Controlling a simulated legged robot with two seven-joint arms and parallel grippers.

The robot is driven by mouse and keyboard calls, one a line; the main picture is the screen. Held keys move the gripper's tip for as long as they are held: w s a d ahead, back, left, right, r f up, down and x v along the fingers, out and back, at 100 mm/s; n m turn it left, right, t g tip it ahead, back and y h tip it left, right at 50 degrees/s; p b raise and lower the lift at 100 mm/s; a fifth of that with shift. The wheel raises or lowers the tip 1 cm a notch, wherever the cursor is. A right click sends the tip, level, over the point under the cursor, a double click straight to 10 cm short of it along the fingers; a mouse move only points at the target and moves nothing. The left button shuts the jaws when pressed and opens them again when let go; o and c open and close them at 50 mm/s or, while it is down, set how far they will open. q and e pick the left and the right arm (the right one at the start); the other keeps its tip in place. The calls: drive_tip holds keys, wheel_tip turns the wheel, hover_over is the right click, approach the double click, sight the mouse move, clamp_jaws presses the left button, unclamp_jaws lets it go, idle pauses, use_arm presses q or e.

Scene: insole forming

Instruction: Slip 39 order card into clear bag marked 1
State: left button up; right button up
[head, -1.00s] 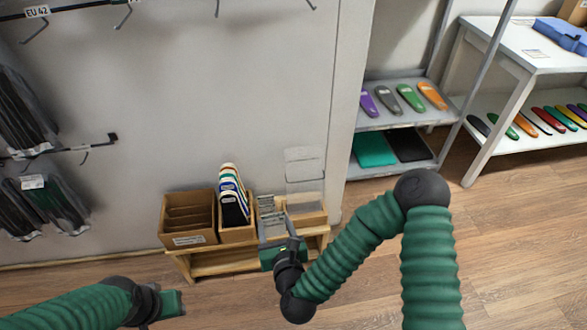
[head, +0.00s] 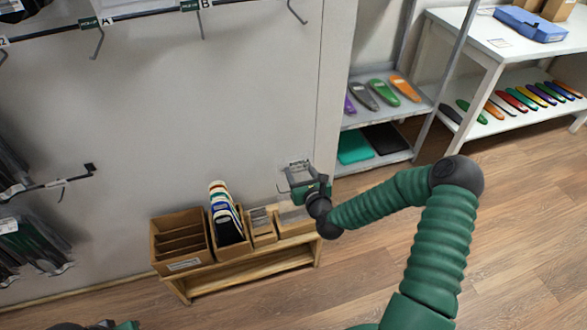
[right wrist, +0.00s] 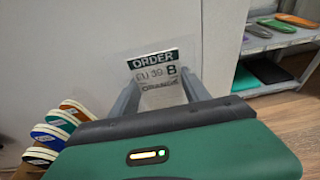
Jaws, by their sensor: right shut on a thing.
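My right gripper (head: 296,182) is shut on a white order card (right wrist: 152,70), held up in front of the grey wall. In the right wrist view the card has a dark ORDER band, "39" and ORANGE on it, between the two grey fingers. A faint see-through sheet seems to stand around or behind the card; I cannot tell whether the card is inside it. The clear bags (head: 291,212) stand in the rightmost wooden box, below the gripper. Their marks are not readable. My left gripper (head: 127,325) barely shows at the bottom edge.
On the low wooden bench (head: 240,275) stand a divided box (head: 180,243), a box of several insoles (head: 226,215) and a small card box (head: 262,225). A shelf with coloured insoles (head: 381,93) is to the right. Hooks (head: 98,40) jut from the wall at left.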

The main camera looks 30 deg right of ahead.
sight(297, 179)
drive_tip(key=shift+a+f+b, duration=0.35)
drive_tip(key=shift+b, duration=0.15)
drive_tip(key=shift+f, duration=0.3)
drive_tip(key=shift+f+b, duration=0.35)
drive_tip(key=shift+d+f+b, duration=0.15)
drive_tip(key=shift+f+b, duration=0.25)
drive_tip(key=shift+f, duration=0.4)
drive_tip(key=o, duration=1.4)
drive_tip(key=shift+c, duration=0.2)
drive_tip(key=shift+s+r, duration=0.1)
